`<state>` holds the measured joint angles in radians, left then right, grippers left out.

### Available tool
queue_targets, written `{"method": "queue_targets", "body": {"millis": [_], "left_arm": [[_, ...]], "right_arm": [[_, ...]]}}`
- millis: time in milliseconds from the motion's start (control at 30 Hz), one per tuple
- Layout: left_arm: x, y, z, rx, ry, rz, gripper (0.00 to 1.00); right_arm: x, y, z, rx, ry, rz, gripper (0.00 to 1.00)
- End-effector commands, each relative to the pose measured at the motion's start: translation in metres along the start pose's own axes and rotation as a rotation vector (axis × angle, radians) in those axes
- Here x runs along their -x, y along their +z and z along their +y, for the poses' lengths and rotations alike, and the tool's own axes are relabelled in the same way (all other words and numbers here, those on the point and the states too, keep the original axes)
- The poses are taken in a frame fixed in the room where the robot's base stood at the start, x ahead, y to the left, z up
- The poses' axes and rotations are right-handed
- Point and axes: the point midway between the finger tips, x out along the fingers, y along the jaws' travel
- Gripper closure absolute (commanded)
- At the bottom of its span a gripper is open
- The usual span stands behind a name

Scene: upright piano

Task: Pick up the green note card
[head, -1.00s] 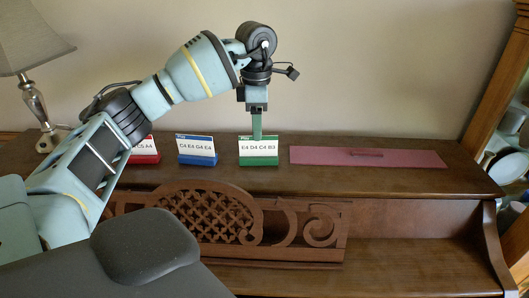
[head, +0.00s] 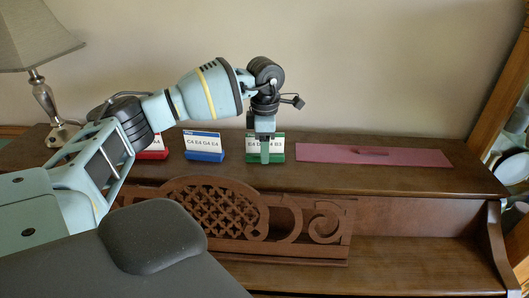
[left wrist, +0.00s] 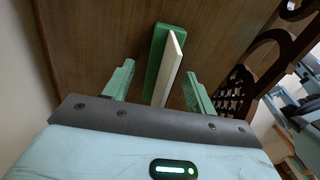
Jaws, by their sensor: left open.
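The green note card (head: 278,145) stands on the piano top, a white card with a green header in a green base. In the left wrist view the white card (left wrist: 171,68) shows edge-on in its green base (left wrist: 155,45). My left gripper (head: 265,158) is at the card, in front of part of its face in the head view. In the left wrist view its two green fingers (left wrist: 158,90) are apart, one on each side of the card, with gaps visible. My right gripper is not in view.
The blue card (head: 203,145) and the partly hidden red card (head: 155,150) stand to the left. A flat pink board (head: 400,157) lies to the right. A lamp (head: 45,105) stands at the far left. The carved music stand (head: 220,215) is in front, below.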

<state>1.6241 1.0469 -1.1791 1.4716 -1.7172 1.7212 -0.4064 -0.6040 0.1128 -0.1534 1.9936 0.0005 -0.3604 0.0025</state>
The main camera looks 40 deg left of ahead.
Motion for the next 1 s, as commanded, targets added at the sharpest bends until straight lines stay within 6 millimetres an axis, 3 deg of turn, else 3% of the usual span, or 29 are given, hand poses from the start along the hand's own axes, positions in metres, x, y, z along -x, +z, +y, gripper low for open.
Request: {"method": "queue_targets", "body": {"millis": [167, 533, 833, 1000], "left_arm": [[0.000, 0.000, 0.000, 0.000, 0.000, 0.000, 0.44], [0.001, 0.000, 0.000, 0.000, 0.000, -0.001, 0.91], [0.005, 0.000, 0.000, 0.000, 0.001, -0.002, 0.92], [0.028, 0.001, 0.000, 0.000, 0.002, -0.004, 0.92]], "right_arm": [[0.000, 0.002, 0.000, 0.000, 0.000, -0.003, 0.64], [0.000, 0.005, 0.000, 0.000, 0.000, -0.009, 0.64], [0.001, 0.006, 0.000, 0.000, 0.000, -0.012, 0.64], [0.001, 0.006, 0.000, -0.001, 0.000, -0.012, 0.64]]}}
